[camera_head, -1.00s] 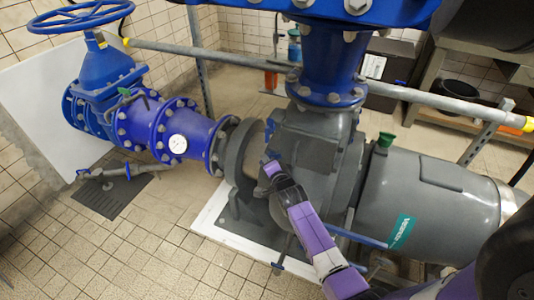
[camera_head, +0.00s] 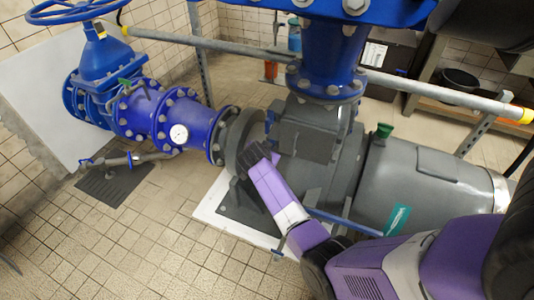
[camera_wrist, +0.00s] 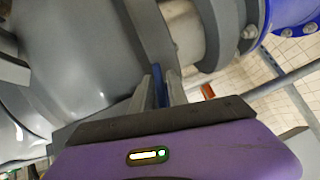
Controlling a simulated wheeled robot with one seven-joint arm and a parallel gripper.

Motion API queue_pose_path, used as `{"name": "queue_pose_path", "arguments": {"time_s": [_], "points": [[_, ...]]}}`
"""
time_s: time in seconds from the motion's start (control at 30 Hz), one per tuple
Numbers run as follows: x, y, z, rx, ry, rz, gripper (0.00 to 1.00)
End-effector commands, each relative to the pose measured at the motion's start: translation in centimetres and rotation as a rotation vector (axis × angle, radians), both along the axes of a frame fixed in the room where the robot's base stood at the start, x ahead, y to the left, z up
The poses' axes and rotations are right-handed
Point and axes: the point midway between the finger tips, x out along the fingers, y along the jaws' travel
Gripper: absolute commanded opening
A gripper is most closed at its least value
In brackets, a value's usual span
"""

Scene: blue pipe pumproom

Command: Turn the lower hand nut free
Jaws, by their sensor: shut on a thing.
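My gripper (camera_head: 256,154) reaches to the grey pump housing (camera_head: 305,140), beside its round flange on the left. In the wrist view the two grey fingers (camera_wrist: 160,90) are shut on a slim blue piece, the lower hand nut (camera_wrist: 160,84). The fingers hide most of it, and in the head view I cannot make it out behind my gripper. I cannot tell how far the nut is turned or whether its thread is loose.
A grey motor (camera_head: 425,180) lies to the right. A grey rail (camera_head: 420,90) crosses behind. The tiled floor (camera_head: 150,240) at front left is clear.

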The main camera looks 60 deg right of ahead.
Motion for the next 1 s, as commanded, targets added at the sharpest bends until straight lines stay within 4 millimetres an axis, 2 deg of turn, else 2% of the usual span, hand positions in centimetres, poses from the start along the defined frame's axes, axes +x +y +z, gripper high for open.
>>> {"name": "queue_pose_path", "arguments": {"time_s": [0.4, 0.97, 1.0], "points": [[-0.02, 0.11, -0.31, -0.024, 0.201, 0.002, 0.00], [-0.10, 0.09, -0.29, -0.027, 0.230, 0.001, 0.00], [-0.10, 0.09, -0.29, -0.027, 0.230, 0.001, 0.24]]}}
